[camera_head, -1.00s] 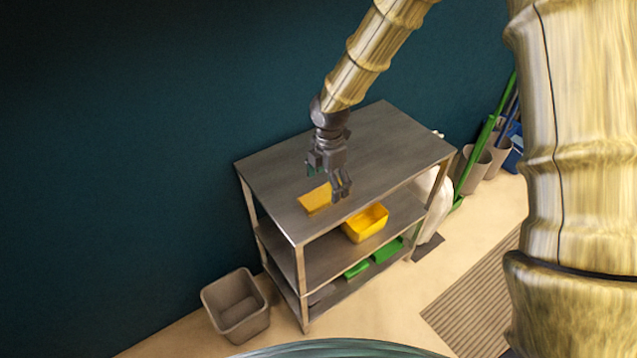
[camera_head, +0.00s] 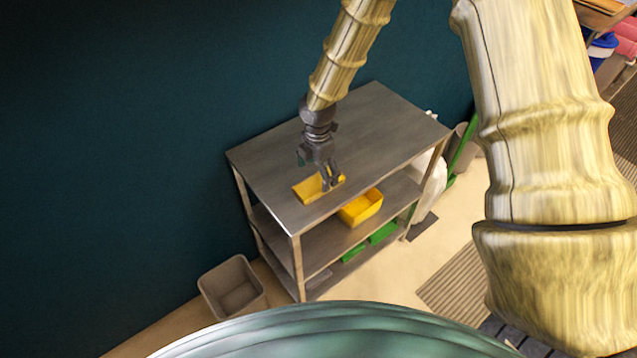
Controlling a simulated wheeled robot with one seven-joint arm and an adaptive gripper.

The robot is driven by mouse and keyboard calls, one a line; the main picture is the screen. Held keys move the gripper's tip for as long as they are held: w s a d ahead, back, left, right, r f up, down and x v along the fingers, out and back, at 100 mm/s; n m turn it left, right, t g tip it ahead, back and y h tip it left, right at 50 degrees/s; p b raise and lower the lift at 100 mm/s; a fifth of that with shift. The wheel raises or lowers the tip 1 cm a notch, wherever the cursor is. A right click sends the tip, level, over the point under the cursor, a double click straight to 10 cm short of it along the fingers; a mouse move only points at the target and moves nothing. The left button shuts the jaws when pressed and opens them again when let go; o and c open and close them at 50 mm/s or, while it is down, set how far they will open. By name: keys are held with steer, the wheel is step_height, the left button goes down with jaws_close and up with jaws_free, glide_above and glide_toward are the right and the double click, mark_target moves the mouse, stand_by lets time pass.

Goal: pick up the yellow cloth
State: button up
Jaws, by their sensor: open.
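The yellow cloth (camera_head: 309,190) lies flat on the metal top of a shelf cart (camera_head: 270,178), near its front left part. My gripper (camera_head: 329,184) points down right at the cloth, with its fingers over the cloth's right part and hiding some of it. The fingers are open. Whether the fingertips touch the cloth or the metal top cannot be told from this view.
A yellow bin (camera_head: 361,208) sits on the middle shelf below the cloth. Green items (camera_head: 382,233) lie on the bottom shelf. A grey waste bin (camera_head: 233,289) stands on the floor at the left. The back of the cart top is clear.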

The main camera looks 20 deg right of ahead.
mark_target(318, 181)
steer(key=shift+w+d+f+p, duration=0.15)
steer(key=shift+f+p, duration=0.3)
steer(key=shift+f, duration=0.25)
steer(key=shift+w+d+f+p, duration=0.1)
steer(key=shift+w+f+p, duration=0.05)
steer(key=shift+f+p, duration=0.4)
steer(key=shift+f, duration=1.35)
steer(key=c, duration=1.1)
